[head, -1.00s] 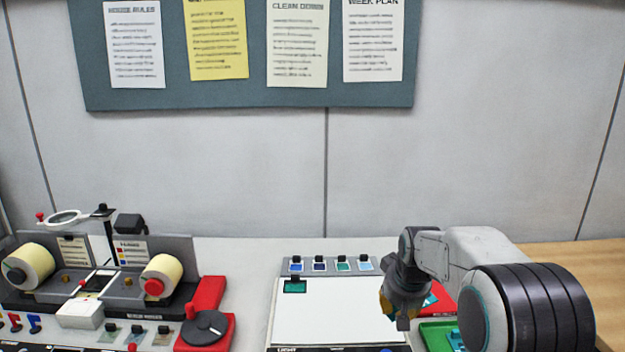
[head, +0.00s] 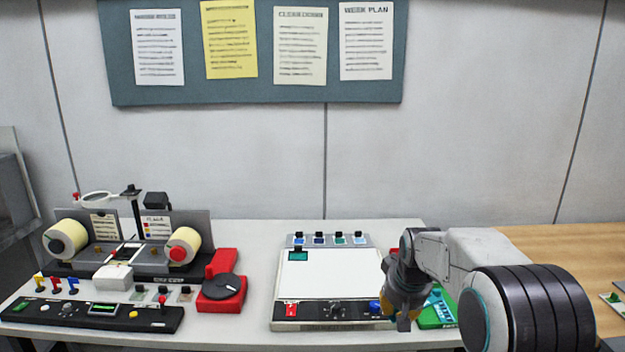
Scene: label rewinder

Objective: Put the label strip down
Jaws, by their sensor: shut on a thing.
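My gripper (head: 403,318) points down over the front right corner of the light panel (head: 340,284). It is shut on what seems to be the label strip; only a small grey end shows at the fingertips, and the arm and fingers hide the rest. I cannot tell whether it touches the surface below. A teal strip with a dark clip (head: 298,256) lies on the back left of the panel's white face.
A green tray (head: 437,312) sits right of my gripper, partly hidden. The label rewinder (head: 120,262) with two cream rolls stands at left, a red-based dial (head: 222,290) beside it. The panel's white middle is clear. A wooden table (head: 560,243) is at right.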

